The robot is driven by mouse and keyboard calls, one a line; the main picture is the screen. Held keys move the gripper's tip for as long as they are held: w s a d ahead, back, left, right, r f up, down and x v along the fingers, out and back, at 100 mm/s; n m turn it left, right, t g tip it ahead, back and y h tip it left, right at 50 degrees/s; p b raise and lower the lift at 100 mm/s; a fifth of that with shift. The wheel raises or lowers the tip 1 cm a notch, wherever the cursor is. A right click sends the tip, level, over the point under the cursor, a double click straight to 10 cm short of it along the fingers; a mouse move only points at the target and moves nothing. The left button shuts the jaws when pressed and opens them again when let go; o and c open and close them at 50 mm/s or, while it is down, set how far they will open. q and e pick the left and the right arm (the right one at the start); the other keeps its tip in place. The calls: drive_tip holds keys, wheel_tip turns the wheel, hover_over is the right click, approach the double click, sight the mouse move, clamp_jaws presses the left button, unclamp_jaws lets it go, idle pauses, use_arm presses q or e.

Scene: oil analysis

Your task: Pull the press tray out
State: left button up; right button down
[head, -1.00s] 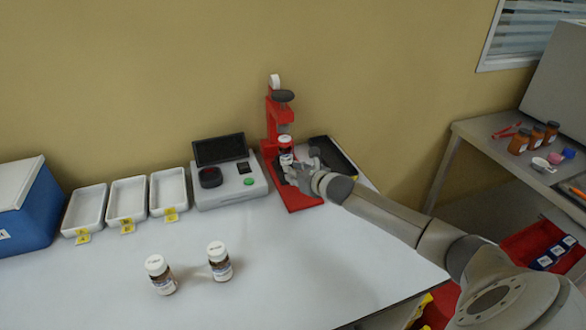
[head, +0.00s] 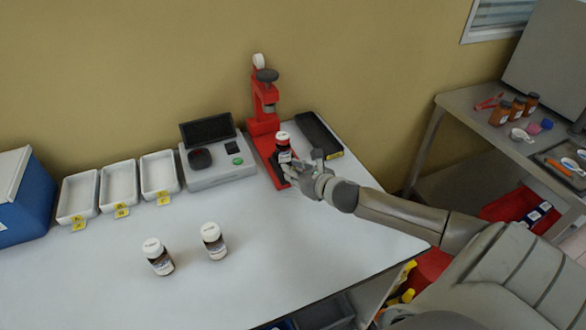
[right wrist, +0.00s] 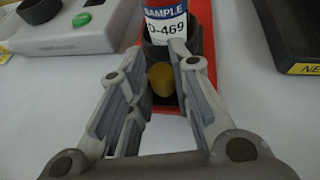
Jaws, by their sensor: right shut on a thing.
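The red press (head: 262,128) stands against the wall at the back of the white table. A sample bottle (head: 283,150) with a white cap stands upright on the press tray, in front of the press column rather than under its head. In the right wrist view the bottle's label (right wrist: 165,27) reads "SAMPLE" and ends in "-469". The tray's dark front (right wrist: 154,54) with a round yellow part (right wrist: 162,80) shows between my fingers. My right gripper (head: 289,173) is shut on the tray's front, just below the bottle. Fingers and bottle hide much of the tray. My left gripper is out of view.
A grey device (head: 217,160) with a screen stands left of the press. A black tray (head: 319,135) lies close on its right. Three white trays (head: 118,185) and a blue box (head: 25,195) are further left. Two bottles (head: 214,241) (head: 158,257) stand on the open front table.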

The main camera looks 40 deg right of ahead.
drive_tip(key=shift+s+f, duration=0.1)
drive_tip(key=shift+f, duration=0.1)
drive_tip(key=c, duration=1.5)
unclamp_jaws()
drive_tip(key=shift+c, duration=0.2)
drive_tip(key=shift+o, duration=1.2)
drive_tip(key=shift+s+r, duration=0.2)
drive_tip(key=shift+w, duration=0.1)
drive_tip(key=shift+v, duration=6.05)
drive_tip(key=shift+r, duration=0.1)
